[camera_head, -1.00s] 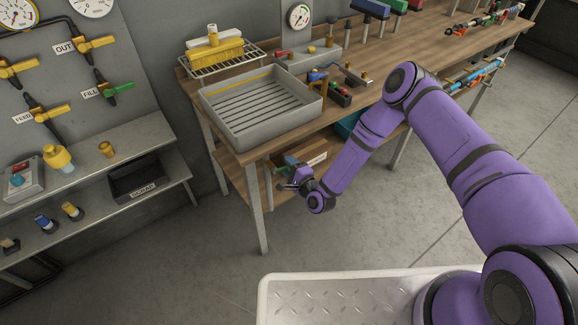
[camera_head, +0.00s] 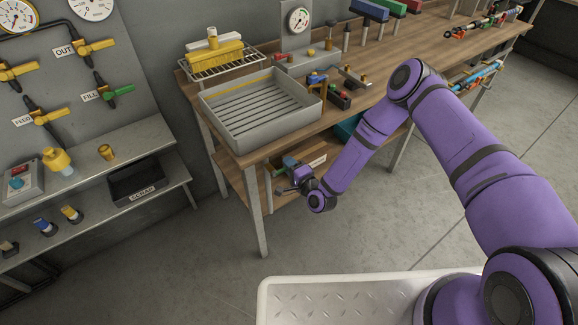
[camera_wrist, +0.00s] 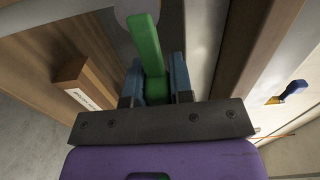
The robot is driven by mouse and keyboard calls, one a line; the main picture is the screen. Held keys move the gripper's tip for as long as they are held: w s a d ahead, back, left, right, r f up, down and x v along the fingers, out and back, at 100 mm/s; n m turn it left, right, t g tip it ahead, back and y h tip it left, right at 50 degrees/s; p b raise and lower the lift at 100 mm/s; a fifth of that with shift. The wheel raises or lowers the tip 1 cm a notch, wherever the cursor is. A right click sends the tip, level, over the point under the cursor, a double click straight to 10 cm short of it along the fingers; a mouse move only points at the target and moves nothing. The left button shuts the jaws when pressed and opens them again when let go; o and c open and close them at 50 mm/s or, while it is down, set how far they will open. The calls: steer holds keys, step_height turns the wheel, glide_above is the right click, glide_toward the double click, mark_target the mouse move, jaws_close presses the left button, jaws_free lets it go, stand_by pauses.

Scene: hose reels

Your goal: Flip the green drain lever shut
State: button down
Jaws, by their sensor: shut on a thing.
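The green drain lever (camera_wrist: 146,45) shows in the wrist view as a long, narrow green bar. It runs between the two blue fingers of my gripper (camera_wrist: 156,68). My gripper is shut on the lever's near part. The far end of the lever lies against a pale rounded part at the top of the picture. In the head view my gripper (camera_head: 288,176) is low beside the bench's near end, below the grey tray. The lever cannot be made out there.
The grey slatted tray (camera_head: 222,117) sits on the wooden bench (camera_head: 390,67) above my gripper. A bench leg (camera_head: 256,213) stands close to its left. A labelled wooden part (camera_wrist: 72,85) is left of the fingers in the wrist view. The floor (camera_head: 440,180) is clear.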

steer(key=c, duration=1)
jaws_free()
steer(key=v, duration=1)
steer(key=shift+s+d, duration=0.3)
